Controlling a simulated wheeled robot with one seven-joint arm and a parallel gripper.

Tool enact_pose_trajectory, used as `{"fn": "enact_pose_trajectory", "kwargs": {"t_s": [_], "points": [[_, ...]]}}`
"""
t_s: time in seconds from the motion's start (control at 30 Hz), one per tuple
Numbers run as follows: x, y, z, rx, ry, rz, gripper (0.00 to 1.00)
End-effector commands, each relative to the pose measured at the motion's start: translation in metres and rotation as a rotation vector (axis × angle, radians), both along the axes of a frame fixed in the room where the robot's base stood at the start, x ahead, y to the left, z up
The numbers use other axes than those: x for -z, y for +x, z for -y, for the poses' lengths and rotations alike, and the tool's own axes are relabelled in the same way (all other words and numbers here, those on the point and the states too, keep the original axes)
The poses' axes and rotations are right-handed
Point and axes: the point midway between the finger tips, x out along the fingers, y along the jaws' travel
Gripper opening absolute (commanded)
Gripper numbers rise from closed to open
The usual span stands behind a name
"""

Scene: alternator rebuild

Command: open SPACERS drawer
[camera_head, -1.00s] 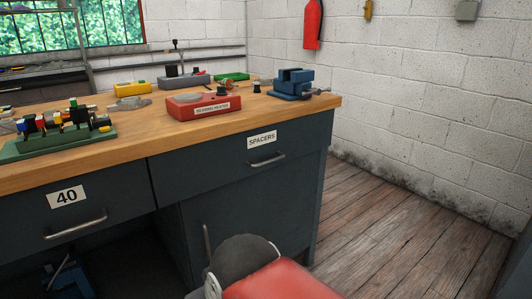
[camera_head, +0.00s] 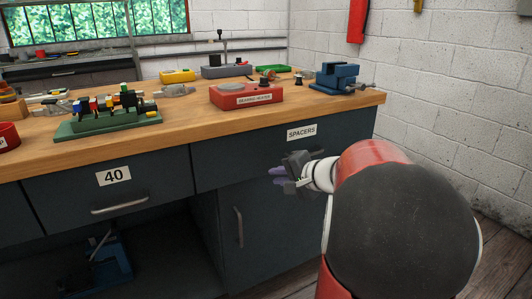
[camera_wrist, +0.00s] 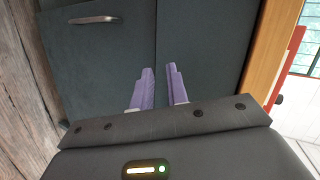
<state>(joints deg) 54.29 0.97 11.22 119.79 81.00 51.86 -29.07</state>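The SPACERS drawer (camera_head: 250,160) is a dark grey front under the right end of the workbench, flush with the cabinet, with a white label (camera_head: 301,132). Its handle is mostly hidden behind my gripper in the head view and does not show in the wrist view. My gripper (camera_head: 277,178) is in front of the cabinet, low on the drawer front. In the wrist view its two purple fingers (camera_wrist: 160,72) are apart with nothing between them. They point at the seam between the drawer front (camera_wrist: 205,50) and the door below.
The cabinet door handle (camera_head: 239,227) is below the drawer; it also shows in the wrist view (camera_wrist: 93,20). Drawer 40 (camera_head: 75,195) is to the left. A red box (camera_head: 246,96) and a blue vise (camera_head: 337,78) stand on the bench (camera_head: 200,130).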

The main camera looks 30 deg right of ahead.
Motion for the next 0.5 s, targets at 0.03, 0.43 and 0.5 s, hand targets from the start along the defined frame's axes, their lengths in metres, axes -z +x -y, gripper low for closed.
{"fn": "enact_pose_trajectory", "kwargs": {"t_s": [0.03, 0.43, 0.5], "points": [[0.0, 0.003, 0.041, 0.091, 0.053, 0.048, 0.16], [-0.004, 0.011, 0.141, 0.322, 0.169, 0.206, 0.16], [-0.002, 0.022, 0.14, 0.321, 0.17, 0.206, 0.16]]}}
